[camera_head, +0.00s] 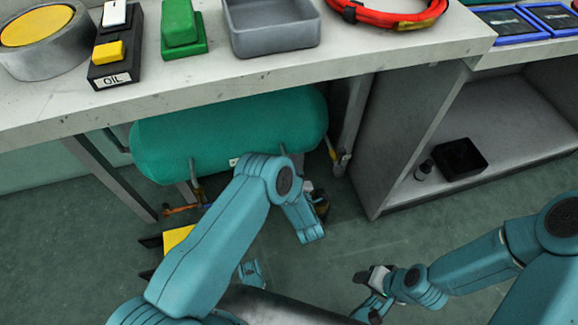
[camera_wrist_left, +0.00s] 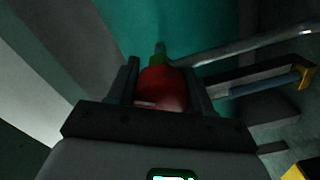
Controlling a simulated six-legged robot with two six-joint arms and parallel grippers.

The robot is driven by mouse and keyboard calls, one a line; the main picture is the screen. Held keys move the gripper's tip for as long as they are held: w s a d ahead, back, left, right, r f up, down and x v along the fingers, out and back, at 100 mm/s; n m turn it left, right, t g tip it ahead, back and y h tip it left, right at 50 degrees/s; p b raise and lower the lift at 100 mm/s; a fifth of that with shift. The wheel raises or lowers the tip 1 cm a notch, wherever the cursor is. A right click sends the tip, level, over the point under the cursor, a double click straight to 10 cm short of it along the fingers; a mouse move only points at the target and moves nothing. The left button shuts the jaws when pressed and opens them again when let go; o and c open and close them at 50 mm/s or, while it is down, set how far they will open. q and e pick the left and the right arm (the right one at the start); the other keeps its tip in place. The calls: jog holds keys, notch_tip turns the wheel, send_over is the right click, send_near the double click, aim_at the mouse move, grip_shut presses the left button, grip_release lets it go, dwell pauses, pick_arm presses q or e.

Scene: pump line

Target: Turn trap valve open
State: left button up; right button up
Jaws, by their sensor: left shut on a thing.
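In the left wrist view my left gripper (camera_wrist_left: 163,76) is shut on a red, rounded piece (camera_wrist_left: 163,90), which sits between its two dark fingers.
An orange-handled fitting (camera_head: 181,210) hangs beneath the tank's left part. A yellow and black object (camera_head: 177,238) is on the floor. The bench (camera_head: 250,72) overhangs the tank.

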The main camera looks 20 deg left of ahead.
pick_arm(q)
jog(key=n, duration=0.6)
jog(key=shift+a+r+p, duration=0.1)
jog(key=shift+a+p, duration=0.1)
jog(key=shift+p, duration=0.15)
jog(key=shift+n, duration=0.3)
jog(key=o, duration=1)
jog(key=shift+d, duration=0.1)
